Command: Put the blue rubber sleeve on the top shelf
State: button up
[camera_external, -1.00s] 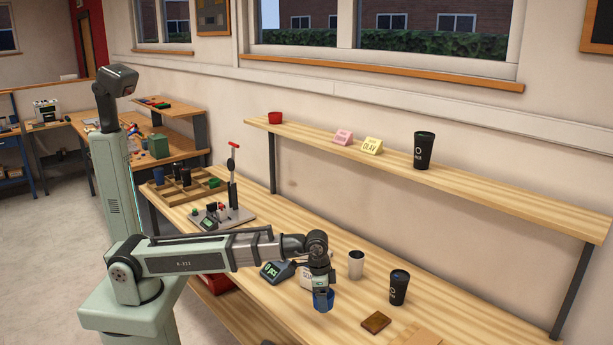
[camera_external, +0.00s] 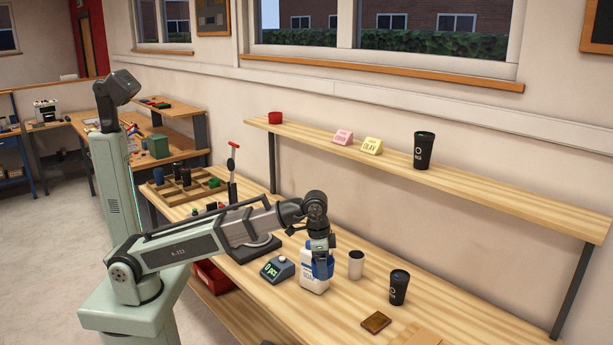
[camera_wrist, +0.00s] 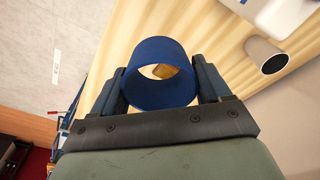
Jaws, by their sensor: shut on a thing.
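The blue rubber sleeve (camera_wrist: 160,92) is an open ring between the two fingers of my gripper (camera_wrist: 163,90) in the wrist view. My gripper is shut on it. In the external view the sleeve (camera_external: 322,267) hangs under my gripper (camera_external: 321,262), above the table and in front of a white bottle (camera_external: 314,284). The top shelf (camera_external: 480,193) is along the wall, higher than the sleeve and behind it.
On the table are a counter display (camera_external: 277,269), a metal cup (camera_external: 356,264), another black tumbler (camera_external: 399,287) and a brown block (camera_external: 376,321). A wooden tray (camera_external: 205,190) is at the left. The shelf's right part is bare.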

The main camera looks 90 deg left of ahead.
jog(key=s+a+n, duration=0.1)
jog(key=a, duration=0.5)
jog(key=s+a+n, duration=0.1)
jog(key=a, duration=0.5)
jog(key=s+a+n, duration=0.1)
jog(key=a, duration=0.5)
jog(key=shift+s+a+r, duration=0.1)
jog(key=shift+s+r, duration=0.1)
jog(key=shift+r, duration=0.2)
jog(key=s+a+n, duration=0.2)
jog(key=s+a, duration=0.2)
jog(key=a, duration=0.4)
jog(key=s+a+n, duration=0.2)
jog(key=s+a, duration=0.3)
jog(key=a, duration=0.3)
send_over(297, 261)
notch_tip(297, 261, down, 9)
jog(key=shift+y, duration=0.4)
jog(key=shift+s+d+f, duration=0.1)
jog(key=shift+f, duration=1.9)
jog(key=shift+s+d+f, duration=0.1)
jog(key=shift+f, duration=1.9)
jog(key=shift+s+d+f, duration=0.1)
jog(key=shift+f, duration=1.9)
jog(key=shift+f, duration=0.2)
jog(key=o, duration=1)
jog(key=shift+r, duration=0.15)
